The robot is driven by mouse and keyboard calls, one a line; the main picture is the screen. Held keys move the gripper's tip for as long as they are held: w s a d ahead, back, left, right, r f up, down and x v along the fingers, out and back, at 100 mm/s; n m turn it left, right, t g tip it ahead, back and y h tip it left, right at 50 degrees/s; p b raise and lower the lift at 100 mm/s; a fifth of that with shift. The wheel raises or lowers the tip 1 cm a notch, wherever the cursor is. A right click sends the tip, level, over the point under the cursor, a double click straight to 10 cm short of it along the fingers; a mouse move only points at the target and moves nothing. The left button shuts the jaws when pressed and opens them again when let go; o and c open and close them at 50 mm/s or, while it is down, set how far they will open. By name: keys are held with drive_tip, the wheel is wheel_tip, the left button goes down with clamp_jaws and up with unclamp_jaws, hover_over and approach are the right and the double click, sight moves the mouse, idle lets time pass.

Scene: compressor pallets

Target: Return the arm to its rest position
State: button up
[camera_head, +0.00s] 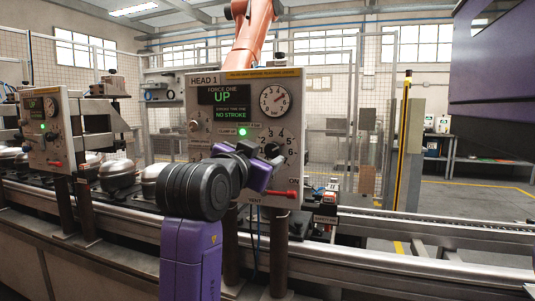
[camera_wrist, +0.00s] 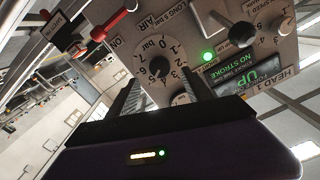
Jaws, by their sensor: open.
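My purple arm (camera_head: 190,255) rises in front of the HEAD 1 control panel (camera_head: 235,83), bent at a large black joint. My gripper (camera_wrist: 163,92) is open, its two dark fingers pointing at the panel just below a black knob (camera_wrist: 157,68) in the wrist view. The knob sits on a numbered dial marked bar. No object shows between the fingers. In the head view my wrist covers part of the panel's lower middle. I cannot tell whether a fingertip touches the knob.
The panel has a round gauge (camera_head: 275,101), a lit green lamp (camera_head: 242,132) and a red lever (camera_head: 284,194), close to my wrist. A second panel (camera_head: 43,135) stands left beside silver domed units (camera_head: 117,175). A conveyor rail (camera_head: 450,232) runs right. Open floor lies beyond.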

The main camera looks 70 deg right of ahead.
drive_tip(key=shift+a, duration=0.65)
